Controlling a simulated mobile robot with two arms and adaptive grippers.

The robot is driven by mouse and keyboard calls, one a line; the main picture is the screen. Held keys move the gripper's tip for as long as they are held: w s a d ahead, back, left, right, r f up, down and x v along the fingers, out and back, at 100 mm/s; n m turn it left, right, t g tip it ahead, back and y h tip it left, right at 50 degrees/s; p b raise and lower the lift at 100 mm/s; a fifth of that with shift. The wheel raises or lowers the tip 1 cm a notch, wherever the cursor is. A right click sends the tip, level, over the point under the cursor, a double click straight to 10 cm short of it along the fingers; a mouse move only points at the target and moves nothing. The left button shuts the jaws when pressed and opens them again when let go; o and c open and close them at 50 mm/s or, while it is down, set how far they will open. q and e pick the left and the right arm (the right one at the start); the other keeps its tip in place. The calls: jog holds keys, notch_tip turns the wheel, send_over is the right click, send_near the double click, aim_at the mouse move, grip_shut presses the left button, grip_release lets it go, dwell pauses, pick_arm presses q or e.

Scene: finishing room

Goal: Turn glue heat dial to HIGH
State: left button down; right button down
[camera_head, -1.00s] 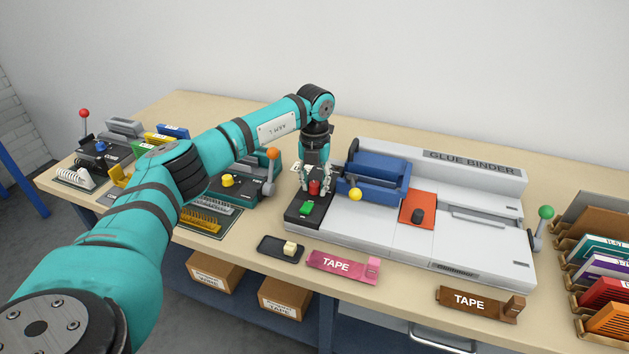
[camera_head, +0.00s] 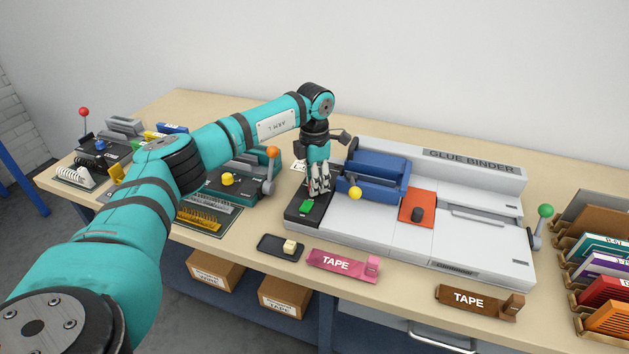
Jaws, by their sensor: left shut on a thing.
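The glue binder (camera_head: 470,165) is a long grey machine on the bench. A black control panel (camera_head: 296,218) at its left end carries a green button (camera_head: 306,207). My left gripper (camera_head: 318,192) points down over this panel, just behind the green button, with its fingers closed together. It is shut on the red knob there, which the fingers now hide, so its setting cannot be read. My right gripper is not in view.
A blue clamp part (camera_head: 378,172) with a yellow ball knob (camera_head: 355,194) stands close to the right of my gripper. A lever with an orange ball (camera_head: 272,153) is to the left. Tape pieces (camera_head: 335,262) lie along the front edge.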

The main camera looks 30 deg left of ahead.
pick_arm(q)
jog(key=m, duration=0.5)
jog(key=shift+r+m, duration=0.1)
jog(key=shift+m, duration=0.2)
jog(key=shift+m+b, duration=0.35)
jog(key=shift+m, duration=1.95)
jog(key=c, duration=1)
grip_release()
jog(key=shift+o, duration=0.2)
jog(key=shift+r, duration=0.2)
notch_tip(320, 180, up, 12)
jog(key=shift+f, duration=0.2)
